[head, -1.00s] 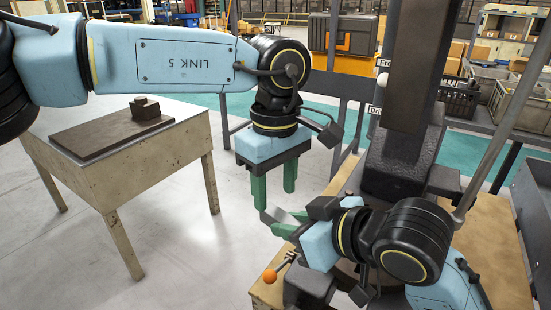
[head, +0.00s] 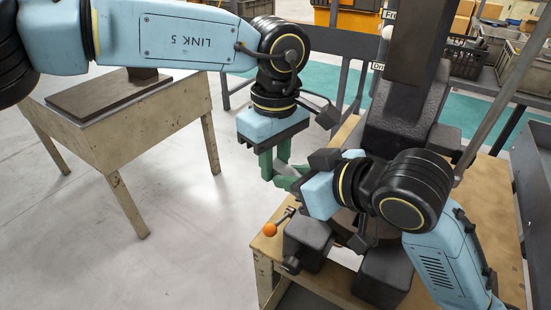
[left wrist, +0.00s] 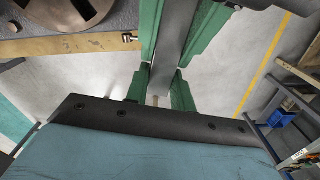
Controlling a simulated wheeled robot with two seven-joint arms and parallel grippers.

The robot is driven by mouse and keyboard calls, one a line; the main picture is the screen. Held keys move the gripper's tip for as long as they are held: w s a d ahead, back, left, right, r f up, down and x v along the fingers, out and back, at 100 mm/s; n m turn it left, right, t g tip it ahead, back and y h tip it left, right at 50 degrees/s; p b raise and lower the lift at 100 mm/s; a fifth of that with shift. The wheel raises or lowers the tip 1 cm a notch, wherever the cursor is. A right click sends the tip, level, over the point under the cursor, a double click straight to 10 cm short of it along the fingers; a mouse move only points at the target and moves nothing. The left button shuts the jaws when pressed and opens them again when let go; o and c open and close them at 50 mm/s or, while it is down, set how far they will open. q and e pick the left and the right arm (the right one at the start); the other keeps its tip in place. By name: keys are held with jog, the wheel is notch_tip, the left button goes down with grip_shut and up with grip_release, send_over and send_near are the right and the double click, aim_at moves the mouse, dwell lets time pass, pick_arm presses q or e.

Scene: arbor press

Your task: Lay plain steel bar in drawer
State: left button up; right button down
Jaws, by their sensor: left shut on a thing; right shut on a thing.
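My left gripper (head: 274,166) points down, its green fingers close together right at my right gripper (head: 284,182), whose fingers point left. In the left wrist view, a plain grey steel bar (left wrist: 177,42) lies between my left gripper's green fingers (left wrist: 165,75), which are shut on it. In the head view the fingers hide the bar. My right gripper is shut, apparently on the same bar, though its grip is largely hidden. I cannot clearly identify the drawer; a dark opening shows under the front edge of the wooden bench (head: 262,258).
The dark arbor press (head: 405,110) stands on the bench behind my right gripper. A pale table (head: 150,125) with a dark plate (head: 100,92) stands left. Clear floor lies between table and bench.

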jog(key=shift+s+a+r+y, duration=0.1)
jog(key=shift+s+a+y, duration=0.15)
jog(key=shift+a+y, duration=0.05)
jog(key=c, duration=1.2)
grip_release()
jog(key=shift+c, duration=0.2)
jog(key=shift+o, duration=0.6)
jog(key=shift+w+d, duration=0.1)
